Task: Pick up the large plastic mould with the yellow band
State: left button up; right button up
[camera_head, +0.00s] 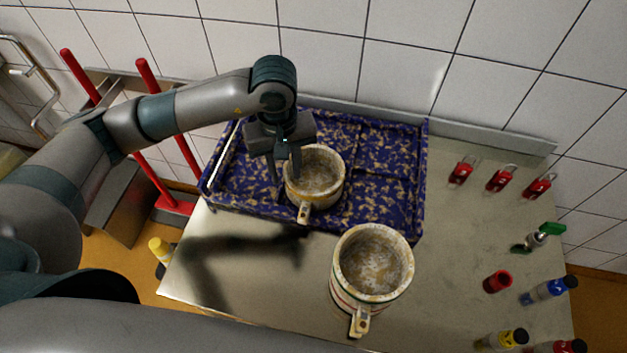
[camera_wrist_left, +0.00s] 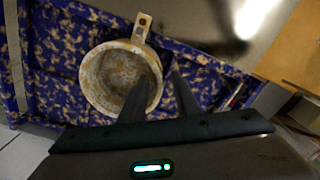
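A large pale mould (camera_head: 317,173), stained brown and white inside, stands upright in the blue-and-gold patterned tray (camera_head: 393,215); its handle points toward the front. No yellow band can be made out on it. It also shows in the left wrist view (camera_wrist_left: 97,75). My left gripper (camera_head: 286,190) points down at its left side. Its fingers are apart, one over the mould's opening and one outside the wall, as the left wrist view shows (camera_wrist_left: 163,82). Contact cannot be told. A second mould (camera_head: 343,293), with red and green bands, stands on the table in front. My right gripper is not in view.
Red padlocks (camera_head: 501,180) lie at the table's back right. The metal table (camera_head: 250,270) is clear at front left. A tiled wall (camera_head: 400,50) closes the back.

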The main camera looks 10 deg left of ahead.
aim_at(285, 175)
pick_arm(q)
jog(key=shift+f+p, duration=0.65)
notch_tip(285, 175, down, 2)
jog(key=shift+w+p, duration=0.1)
jog(key=shift+p, duration=0.45)
jog(key=shift+f, duration=0.7)
grip_shut()
